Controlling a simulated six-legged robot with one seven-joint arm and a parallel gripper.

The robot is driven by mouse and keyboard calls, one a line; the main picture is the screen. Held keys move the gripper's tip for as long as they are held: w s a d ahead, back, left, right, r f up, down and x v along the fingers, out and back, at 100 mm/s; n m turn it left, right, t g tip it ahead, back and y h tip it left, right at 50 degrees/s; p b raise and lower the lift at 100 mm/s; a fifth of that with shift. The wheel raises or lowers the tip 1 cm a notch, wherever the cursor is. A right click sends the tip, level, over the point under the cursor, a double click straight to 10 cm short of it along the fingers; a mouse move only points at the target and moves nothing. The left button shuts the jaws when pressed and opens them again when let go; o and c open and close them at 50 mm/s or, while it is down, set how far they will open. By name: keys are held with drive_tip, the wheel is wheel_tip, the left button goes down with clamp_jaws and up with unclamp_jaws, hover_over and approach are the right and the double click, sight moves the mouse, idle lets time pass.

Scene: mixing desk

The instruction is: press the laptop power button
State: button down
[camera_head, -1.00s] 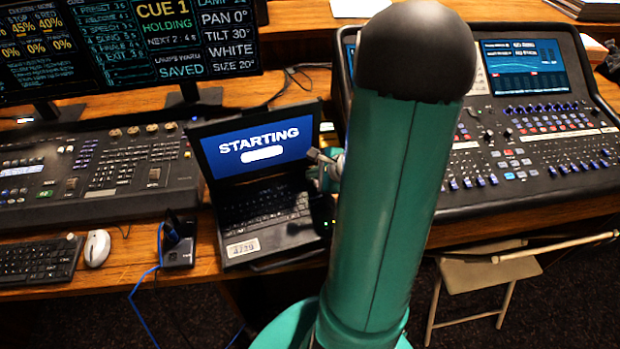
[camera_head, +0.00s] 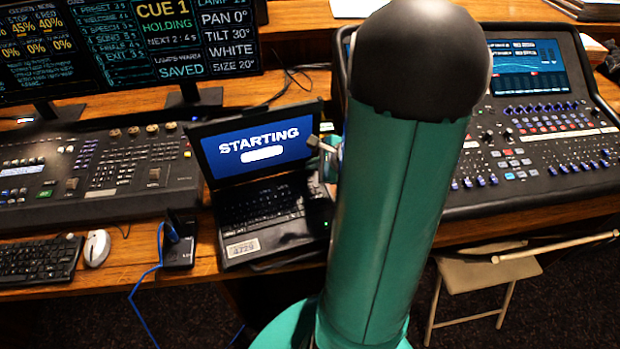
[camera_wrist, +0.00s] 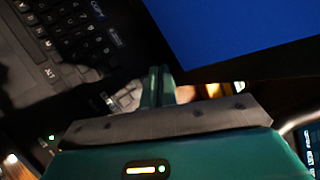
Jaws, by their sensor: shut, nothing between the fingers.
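The black laptop (camera_head: 262,247) stands open on the desk. Its screen (camera_head: 255,148) is lit blue with the word STARTING and a white bar. In the wrist view, the laptop keyboard (camera_wrist: 75,45) is at upper left and the blue screen (camera_wrist: 225,25) at upper right. My gripper (camera_wrist: 160,85) is shut and empty, its fingertips in front of the laptop's right side near the screen's lower edge. I cannot tell whether they touch it. I cannot make out the power button. In the head view, my green arm hides most of my gripper.
A dock-like black box (camera_head: 179,252) with a blue cable, a white mouse (camera_head: 96,248) and a keyboard (camera_head: 40,260) lie left of the laptop. A lighting console (camera_head: 100,170) stands behind them. A mixing console (camera_head: 530,130) is at right, a folding chair (camera_head: 488,275) below it.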

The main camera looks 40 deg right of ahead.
drive_tip(key=shift+r, duration=1.4)
